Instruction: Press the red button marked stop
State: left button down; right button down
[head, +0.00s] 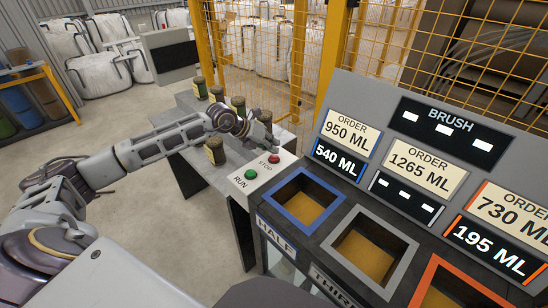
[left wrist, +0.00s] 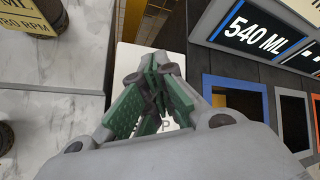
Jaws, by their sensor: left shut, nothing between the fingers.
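The red button (head: 274,159) sits on a white panel (head: 262,178), beside the word STOP. A green button (head: 250,174), marked RUN, is on the same panel, nearer to me. My left gripper (head: 270,143) is shut and empty, with its fingertips just behind and above the red button in the head view. I cannot tell whether they touch it. In the left wrist view, the shut fingers with green pads (left wrist: 160,75) cover the middle of the white panel (left wrist: 126,62). Only part of the STOP lettering shows there, and the red button is hidden. My right gripper is not in view.
Right of the panel are open bins framed in blue (head: 285,218), grey (head: 338,278) and orange (head: 433,268), below a sloped board of order displays (head: 420,150). Left of it, several dark jars (head: 214,152) stand on a grey stepped bench. Yellow mesh fencing (head: 262,48) stands behind.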

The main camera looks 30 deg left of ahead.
pick_arm(q)
jog(key=shift+r+p, duration=1.3)
jog(key=shift+r, duration=1.25)
